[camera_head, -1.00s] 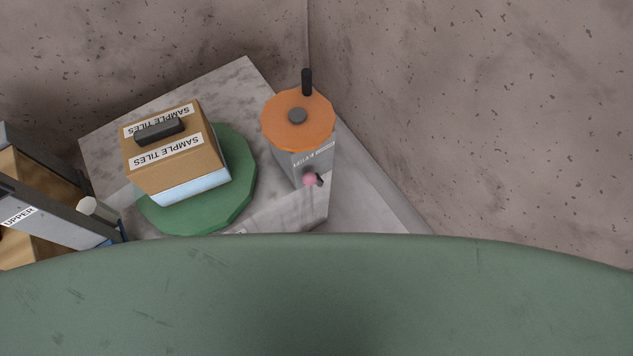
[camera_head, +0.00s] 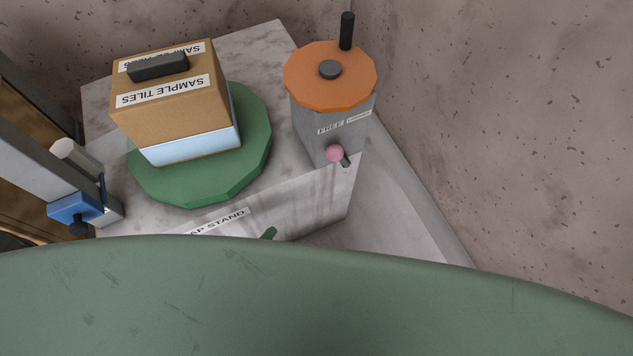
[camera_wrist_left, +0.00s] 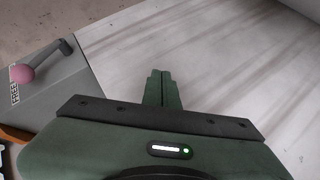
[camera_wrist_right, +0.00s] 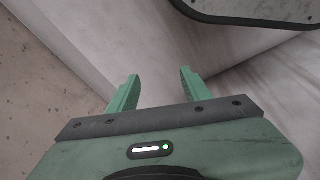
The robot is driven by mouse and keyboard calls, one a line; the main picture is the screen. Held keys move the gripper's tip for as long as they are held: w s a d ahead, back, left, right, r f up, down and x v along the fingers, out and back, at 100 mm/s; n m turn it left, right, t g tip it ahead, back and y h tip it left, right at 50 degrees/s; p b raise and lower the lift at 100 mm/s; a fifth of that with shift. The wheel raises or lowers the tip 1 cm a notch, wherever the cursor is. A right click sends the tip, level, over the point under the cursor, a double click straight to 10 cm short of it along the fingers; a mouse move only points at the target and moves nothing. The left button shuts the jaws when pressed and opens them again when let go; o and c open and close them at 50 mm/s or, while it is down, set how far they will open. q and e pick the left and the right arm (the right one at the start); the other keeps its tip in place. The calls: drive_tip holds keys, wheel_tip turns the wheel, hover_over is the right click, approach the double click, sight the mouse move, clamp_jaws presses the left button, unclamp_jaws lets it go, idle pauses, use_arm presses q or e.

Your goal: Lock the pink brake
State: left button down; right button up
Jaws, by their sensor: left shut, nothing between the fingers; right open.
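The pink brake is a pink ball (camera_head: 334,153) on a short dark lever, low on the front of a grey housing (camera_head: 352,132) with an orange round top (camera_head: 330,75). The ball is on the side of the "FREE" label (camera_head: 330,128); a second label beside it is too small to read. In the left wrist view the pink ball (camera_wrist_left: 22,74) is at the upper left. My left gripper (camera_wrist_left: 160,75) is shut and empty, apart from the ball and to its right; its green tip (camera_head: 270,233) shows in the head view. My right gripper (camera_wrist_right: 158,79) is open and empty.
A "SAMPLE TILES" box (camera_head: 170,120) sits on a green turntable (camera_head: 200,192) left of the grey housing. A blue clamp-like part (camera_head: 75,209) is at the left. A dark handle (camera_head: 347,30) stands up from the orange top. Stone walls close in behind and right.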

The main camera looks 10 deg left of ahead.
sight(341, 158)
use_arm(q)
drive_tip(key=w+d+r+n+t+h+b, duration=0.1)
drive_tip(key=d+r+n+t+h+b, duration=0.2)
drive_tip(key=r+n+t+b, duration=0.4)
wheel_tip(341, 158, up, 8)
drive_tip(key=d+b, duration=0.1)
drive_tip(key=b, duration=0.2)
drive_tip(key=shift+w+f+n, duration=0.25)
drive_tip(key=shift+w+n, duration=0.05)
drive_tip(key=shift+w, duration=0.1)
use_arm(e)
drive_tip(key=shift+t, duration=0.4)
drive_tip(key=w+r, duration=0.1)
drive_tip(key=r, duration=0.1)
drive_tip(key=w+r, duration=0.2)
drive_tip(key=shift+w+a+r, duration=0.1)
drive_tip(key=shift+w+a, duration=0.05)
use_arm(q)
drive_tip(key=shift+w, duration=0.1)
drive_tip(key=w+d+r, duration=0.3)
drive_tip(key=w+d, duration=0.4)
drive_tip(key=w, duration=0.3)
drive_tip(key=shift+w+b, duration=0.25)
drive_tip(key=shift+b, duration=0.2)
use_arm(e)
drive_tip(key=v, duration=0.3)
drive_tip(key=shift+w+r, duration=0.15)
drive_tip(key=shift+r, duration=0.15)
drive_tip(key=shift+w, duration=0.1)
